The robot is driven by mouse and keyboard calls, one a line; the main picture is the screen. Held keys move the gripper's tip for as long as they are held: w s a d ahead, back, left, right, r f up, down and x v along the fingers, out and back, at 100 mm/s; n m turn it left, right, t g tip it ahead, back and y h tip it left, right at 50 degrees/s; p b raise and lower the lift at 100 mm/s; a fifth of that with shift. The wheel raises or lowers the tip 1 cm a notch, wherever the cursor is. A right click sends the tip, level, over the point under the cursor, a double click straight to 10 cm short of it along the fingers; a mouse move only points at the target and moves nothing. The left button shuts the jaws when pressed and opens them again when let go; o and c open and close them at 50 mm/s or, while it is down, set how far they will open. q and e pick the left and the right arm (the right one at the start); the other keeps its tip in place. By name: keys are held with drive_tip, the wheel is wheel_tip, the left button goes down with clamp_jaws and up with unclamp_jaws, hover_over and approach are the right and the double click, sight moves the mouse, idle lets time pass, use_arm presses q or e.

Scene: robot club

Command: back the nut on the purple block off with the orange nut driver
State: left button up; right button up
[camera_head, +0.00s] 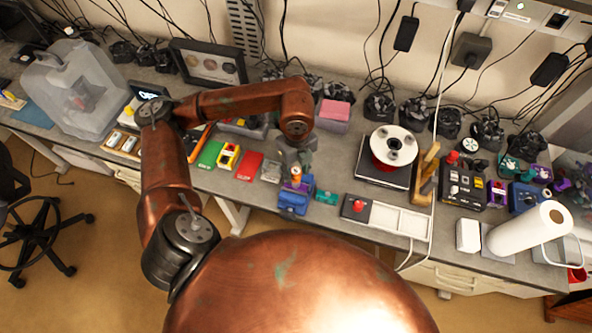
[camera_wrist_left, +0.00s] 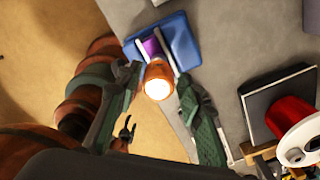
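The orange nut driver (camera_wrist_left: 157,80) stands end-on in the left wrist view, its pale end facing the camera. The fingers of my left gripper (camera_wrist_left: 156,77) lie against it on both sides, and the gripper appears shut on it. The purple block (camera_wrist_left: 152,47) shows just beyond the driver, against a blue holder (camera_wrist_left: 180,42). In the head view my left gripper (camera_head: 297,172) is over the blue holder (camera_head: 293,203) near the bench's front edge, with the driver upright. The nut is hidden.
A red button box (camera_head: 357,207) with white trays (camera_head: 400,222) lies right of the holder. A white-and-red spool (camera_head: 394,146) stands on a dark plate behind. Red (camera_head: 249,166) and green (camera_head: 209,154) pieces lie to the left.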

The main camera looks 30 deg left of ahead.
use_arm(q)
drive_tip(key=shift+o, duration=0.7)
drive_tip(key=shift+m, duration=0.3)
drive_tip(key=m+b, duration=0.3)
drive_tip(key=m, duration=0.2)
drive_tip(key=m+b, duration=0.3)
drive_tip(key=m, duration=0.1)
drive_tip(key=shift+f+m+b, duration=0.2)
drive_tip(key=shift+m+b, duration=0.15)
drive_tip(key=shift+m, duration=0.05)
drive_tip(key=shift+r+m+b, duration=0.2)
drive_tip(key=shift+m+b, duration=0.2)
drive_tip(key=shift+m, duration=0.7)
drive_tip(key=shift+c, duration=0.5)
